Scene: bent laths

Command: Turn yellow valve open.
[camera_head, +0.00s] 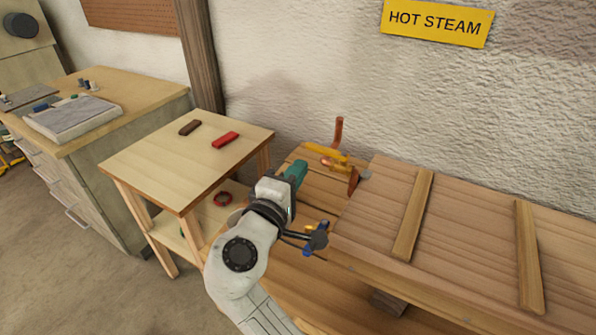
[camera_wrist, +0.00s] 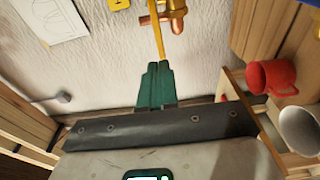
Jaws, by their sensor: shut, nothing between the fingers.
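The yellow valve handle (camera_head: 325,152) is a long lever at a copper pipe (camera_head: 338,132) against the wall, above a wooden plank surface. In the wrist view the yellow lever (camera_wrist: 157,38) runs down from the brass and copper valve body (camera_wrist: 174,14) towards my fingertips. My gripper (camera_head: 301,166), with teal fingers, is just left of and below the lever in the head view. The fingers (camera_wrist: 156,66) are shut and empty, their tips close to the lever's near end. I cannot tell whether they touch it.
A wooden bench top with raised laths (camera_head: 412,215) lies right of the valve. A small table (camera_head: 150,165) at left carries a red block (camera_head: 225,139) and a dark brown block (camera_head: 190,127). A yellow "HOT STEAM" sign (camera_head: 437,22) hangs above. The wrist view shows a red mug (camera_wrist: 272,77).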

